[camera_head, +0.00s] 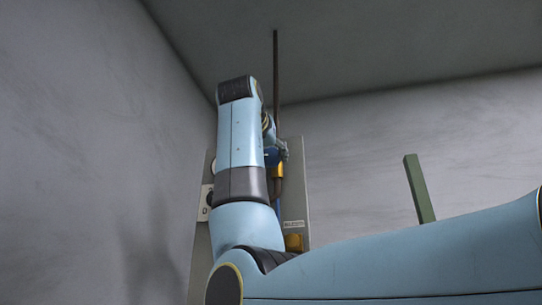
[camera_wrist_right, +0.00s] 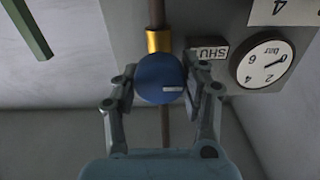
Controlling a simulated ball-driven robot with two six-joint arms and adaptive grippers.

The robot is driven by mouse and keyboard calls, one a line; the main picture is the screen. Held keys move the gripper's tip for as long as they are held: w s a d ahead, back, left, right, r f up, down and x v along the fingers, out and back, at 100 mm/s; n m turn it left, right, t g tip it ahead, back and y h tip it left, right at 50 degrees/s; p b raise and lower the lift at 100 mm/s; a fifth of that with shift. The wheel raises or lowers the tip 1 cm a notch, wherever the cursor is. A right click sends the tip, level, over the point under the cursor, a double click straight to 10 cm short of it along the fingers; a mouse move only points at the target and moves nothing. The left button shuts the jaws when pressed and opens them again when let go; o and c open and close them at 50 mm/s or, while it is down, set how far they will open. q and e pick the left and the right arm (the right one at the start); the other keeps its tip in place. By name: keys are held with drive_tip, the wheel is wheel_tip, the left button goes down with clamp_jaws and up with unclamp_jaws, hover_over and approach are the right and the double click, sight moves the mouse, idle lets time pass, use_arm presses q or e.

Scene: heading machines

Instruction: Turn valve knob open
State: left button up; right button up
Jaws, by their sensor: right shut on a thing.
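The valve knob (camera_wrist_right: 158,84) is round and blue with a white mark, which points to the right in the right wrist view. It sits on a brown pipe (camera_wrist_right: 156,12) beside a brass fitting (camera_wrist_right: 153,42). My right gripper (camera_wrist_right: 158,80) is shut on the knob, one finger on each side of it. In the head view a small part of the blue knob (camera_head: 271,156) shows beside my right arm, which hides most of the gripper (camera_head: 279,151). My left gripper is in neither view.
A grey panel (camera_head: 200,262) carries a pressure gauge (camera_wrist_right: 265,64) and a label reading SHU (camera_wrist_right: 208,53), partly covered by a finger. The brown pipe (camera_head: 276,70) runs up to the ceiling. A green bar (camera_head: 419,188) stands at the right, apart from the panel.

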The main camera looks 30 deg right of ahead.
drive_tip(key=m, duration=0.4)
drive_tip(key=shift+m+b, duration=0.3)
drive_tip(key=shift+m, duration=0.1)
drive_tip(key=m, duration=0.4)
drive_tip(key=shift+s+d+m, duration=0.1)
drive_tip(key=shift+m, duration=0.2)
drive_tip(key=m, duration=0.4)
drive_tip(key=shift+f+b, duration=0.15)
drive_tip(key=shift+b, duration=0.15)
drive_tip(key=shift+f+m, duration=0.1)
drive_tip(key=shift+m, duration=2)
drive_tip(key=o, duration=1.2)
drive_tip(key=shift+c, duration=0.2)
drive_tip(key=shift+s, duration=0.1)
